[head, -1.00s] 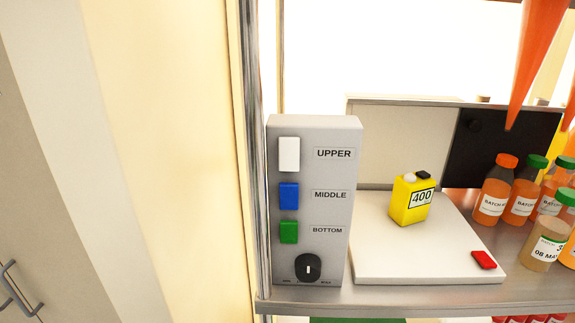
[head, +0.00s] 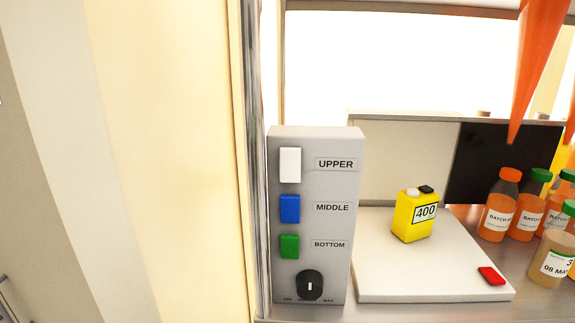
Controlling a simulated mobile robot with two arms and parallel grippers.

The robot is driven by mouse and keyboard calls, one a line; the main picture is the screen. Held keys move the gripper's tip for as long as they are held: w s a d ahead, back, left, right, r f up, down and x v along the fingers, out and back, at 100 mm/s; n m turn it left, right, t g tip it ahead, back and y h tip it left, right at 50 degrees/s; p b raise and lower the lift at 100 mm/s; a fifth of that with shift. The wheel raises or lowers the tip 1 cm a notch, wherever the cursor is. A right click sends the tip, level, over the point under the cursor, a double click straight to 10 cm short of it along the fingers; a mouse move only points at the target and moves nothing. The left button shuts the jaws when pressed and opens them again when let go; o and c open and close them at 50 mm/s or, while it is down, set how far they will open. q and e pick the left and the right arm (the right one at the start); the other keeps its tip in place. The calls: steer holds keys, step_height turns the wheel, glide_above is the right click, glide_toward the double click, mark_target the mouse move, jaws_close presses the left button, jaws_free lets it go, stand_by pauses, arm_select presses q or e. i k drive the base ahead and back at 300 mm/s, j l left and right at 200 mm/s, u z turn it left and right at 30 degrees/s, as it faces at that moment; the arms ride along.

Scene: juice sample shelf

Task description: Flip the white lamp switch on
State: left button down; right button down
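The white switch (head: 290,165) is a rectangular rocker beside the label UPPER, at the top left of a grey control box (head: 333,256). Its tilt is hard to make out from this angle. The box stands upright at the left end of a shelf. Below the white switch are a blue switch (head: 290,209) labelled MIDDLE and a green switch (head: 290,246) labelled BOTTOM. A black knob (head: 309,285) sits at the bottom of the box. I make out neither gripper, and nothing touches the switches.
Right of the box, a yellow container (head: 412,217) marked 400 stands on a white platform (head: 390,284) with a red block (head: 491,276). Several bottles (head: 499,214) stand farther right. An orange pointed shape (head: 538,62) hangs at upper right. A cream wall (head: 170,160) flanks the left.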

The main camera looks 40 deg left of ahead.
mark_target(290, 157)
steer(key=u, duration=1.4)
steer(key=k+u, duration=0.15)
steer(key=k+j, duration=0.2)
steer(key=k, duration=0.3)
steer(key=k+j, duration=0.2)
steer(key=k, duration=0.35)
